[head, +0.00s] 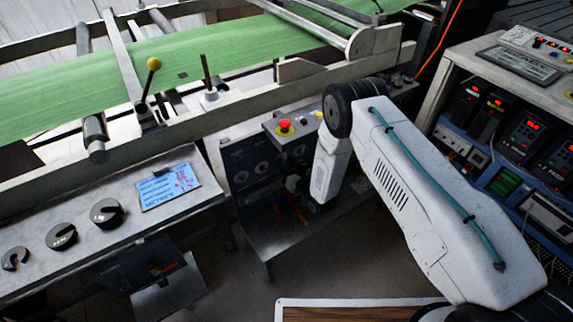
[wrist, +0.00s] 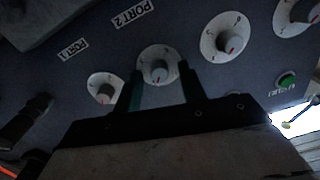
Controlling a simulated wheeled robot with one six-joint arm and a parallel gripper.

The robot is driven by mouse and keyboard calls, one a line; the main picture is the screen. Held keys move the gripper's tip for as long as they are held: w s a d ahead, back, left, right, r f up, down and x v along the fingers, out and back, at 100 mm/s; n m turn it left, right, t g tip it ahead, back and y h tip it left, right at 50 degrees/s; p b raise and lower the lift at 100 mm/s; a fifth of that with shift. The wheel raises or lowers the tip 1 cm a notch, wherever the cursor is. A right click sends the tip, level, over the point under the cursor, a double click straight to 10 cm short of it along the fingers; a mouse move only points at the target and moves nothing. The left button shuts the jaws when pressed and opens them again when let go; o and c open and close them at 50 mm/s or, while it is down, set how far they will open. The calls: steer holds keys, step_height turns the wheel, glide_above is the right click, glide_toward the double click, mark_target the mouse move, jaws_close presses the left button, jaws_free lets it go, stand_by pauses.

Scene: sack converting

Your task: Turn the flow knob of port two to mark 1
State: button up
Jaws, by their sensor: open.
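My gripper (wrist: 160,74) is open, with one dark green finger on each side of this knob. I cannot tell whether the fingers touch it. The fingers hide parts of the dial's edge, and its marks are too small to read. In the head view my arm hides part of the panel (head: 245,160).
The "PORT 1" label (wrist: 72,48) and its dial (wrist: 105,88) are close on the left. Another dial (wrist: 225,37) is close on the right, with a green button (wrist: 287,80) beyond. A red stop button (head: 285,127) sits on top of the panel's box.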

jaws_close()
steer(key=shift+n, duration=0.3)
steer(key=n, duration=0.3)
steer(key=shift+n, duration=0.3)
steer(key=n, duration=0.4)
steer(key=shift+s+n, duration=0.1)
steer(key=shift+n, duration=0.2)
steer(key=n, duration=0.4)
steer(key=shift+a+h, duration=0.1)
steer(key=shift+h, duration=0.2)
steer(key=shift+n, duration=2.3)
